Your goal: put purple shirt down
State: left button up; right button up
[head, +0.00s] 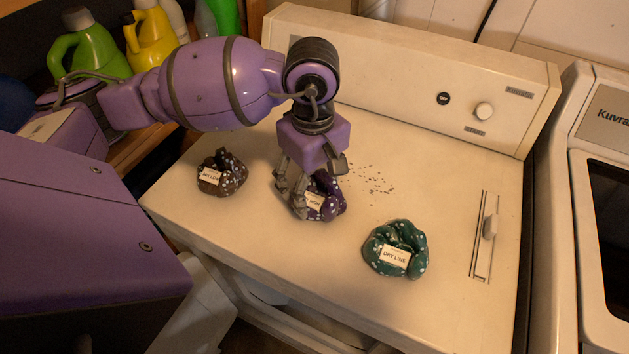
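The purple shirt (327,199) is a small speckled bundle with a white label, on or just above the white machine top. My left gripper (313,186) comes down over it from above. Its fingers are spread around the bundle, with some on the left side and one at the upper right. They cover part of the shirt and its label. I cannot tell whether the fingers press on the cloth or stand loose around it. My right gripper is not in view.
A brown bundle (222,172) lies to the left, and a green bundle (396,249) labelled "DRY LINE" lies to the lower right. Dark specks (374,183) are scattered behind. Bottles (90,50) stand at the upper left.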

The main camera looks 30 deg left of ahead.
pick_arm(q)
jog(key=shift+o, duration=1.3)
